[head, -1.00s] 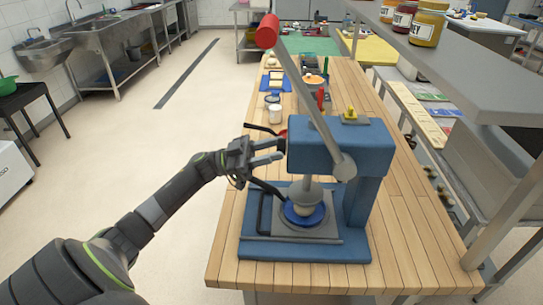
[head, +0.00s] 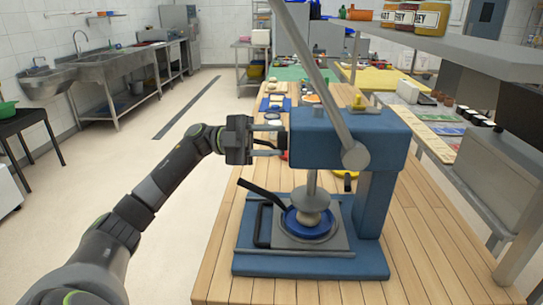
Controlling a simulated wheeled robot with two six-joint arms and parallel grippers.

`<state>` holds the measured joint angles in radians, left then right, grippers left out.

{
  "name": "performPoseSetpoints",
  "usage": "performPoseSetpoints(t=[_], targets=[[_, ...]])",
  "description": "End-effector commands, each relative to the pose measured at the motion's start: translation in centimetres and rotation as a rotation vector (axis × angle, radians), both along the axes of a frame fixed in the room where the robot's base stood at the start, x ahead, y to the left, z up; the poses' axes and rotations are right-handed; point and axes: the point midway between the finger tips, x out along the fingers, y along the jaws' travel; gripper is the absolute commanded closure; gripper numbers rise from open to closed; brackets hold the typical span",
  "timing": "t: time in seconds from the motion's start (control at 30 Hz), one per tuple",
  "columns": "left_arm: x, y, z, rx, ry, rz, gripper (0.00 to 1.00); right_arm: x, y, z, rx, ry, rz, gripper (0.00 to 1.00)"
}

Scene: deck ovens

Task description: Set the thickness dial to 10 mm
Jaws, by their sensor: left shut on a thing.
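The blue press (head: 340,135) stands on the wooden table, with its upper head level with my left gripper. The small dark thickness dial (head: 283,140) is on the left side of that head. My left gripper (head: 279,141) comes in from the left, its two fingers pointing right, one above the other, and is shut on the dial. The dial's scale and setting cannot be read. My right gripper is not in view.
A pale dough ball (head: 309,219) sits on the blue disc (head: 297,229) under the plunger. A grey lever (head: 315,75) rises across the head. A black handle (head: 262,193) slants up from the press base. The wooden table (head: 420,262) is bare at right.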

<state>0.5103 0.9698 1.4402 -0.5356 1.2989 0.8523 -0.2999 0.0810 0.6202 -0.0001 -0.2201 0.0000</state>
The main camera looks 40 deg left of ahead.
Motion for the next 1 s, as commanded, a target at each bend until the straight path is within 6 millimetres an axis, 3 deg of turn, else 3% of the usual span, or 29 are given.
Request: performPoseSetpoints(t=[0.03, 0.2, 1.0], targets=[[0.0, 0.0, -0.4, 0.026, -0.040, -0.001, 0.87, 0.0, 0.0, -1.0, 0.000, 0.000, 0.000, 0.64], [0.1, 0.1, -0.1, 0.109, -0.177, 0.000, 0.87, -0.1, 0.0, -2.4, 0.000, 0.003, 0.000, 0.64], [0.0, 0.0, 0.8, 0.471, -0.761, -0.001, 0.87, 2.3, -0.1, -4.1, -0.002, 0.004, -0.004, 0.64]])
